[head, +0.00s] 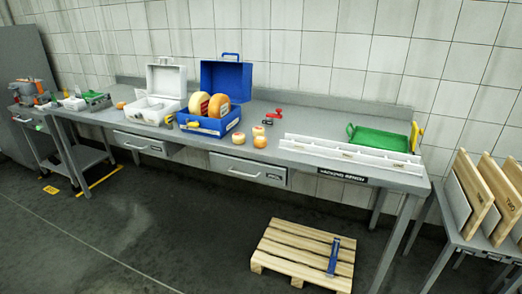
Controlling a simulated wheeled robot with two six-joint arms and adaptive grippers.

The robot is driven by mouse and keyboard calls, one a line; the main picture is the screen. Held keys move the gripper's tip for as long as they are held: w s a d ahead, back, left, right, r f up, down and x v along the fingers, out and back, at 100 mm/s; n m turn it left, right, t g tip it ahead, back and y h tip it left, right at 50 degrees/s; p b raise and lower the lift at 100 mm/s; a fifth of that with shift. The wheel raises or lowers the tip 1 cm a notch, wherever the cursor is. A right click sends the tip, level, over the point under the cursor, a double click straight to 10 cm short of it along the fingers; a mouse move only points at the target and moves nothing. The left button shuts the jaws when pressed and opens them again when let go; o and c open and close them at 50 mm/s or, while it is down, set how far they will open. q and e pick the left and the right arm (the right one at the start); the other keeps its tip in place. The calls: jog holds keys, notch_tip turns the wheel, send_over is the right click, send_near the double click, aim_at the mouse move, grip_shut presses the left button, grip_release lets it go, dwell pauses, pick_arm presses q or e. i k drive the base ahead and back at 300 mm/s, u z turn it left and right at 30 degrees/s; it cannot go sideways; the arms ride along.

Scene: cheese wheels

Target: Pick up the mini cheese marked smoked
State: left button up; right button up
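Several small round orange-yellow cheeses with pale tops stand close together on the packing bench (300,110), right of the blue case. One small cheese (238,137) is at the left, another (258,131) is behind, and another (260,142) is nearest the front edge. Their markings are too small to read, so I cannot tell which is marked smoked. Neither of my grippers is in view.
An open blue case (199,130) holds two large cheese wheels (219,105). Left of it is an open white case (149,112). A red tool (274,113) lies behind the small cheeses. A white divided rack (350,155) and green tray (378,138) are right. A pallet (290,250) lies on the floor.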

aim_at(260, 141)
jog(key=z, duration=0.55)
jog(key=i, duration=0.85)
jog(key=z, duration=0.4)
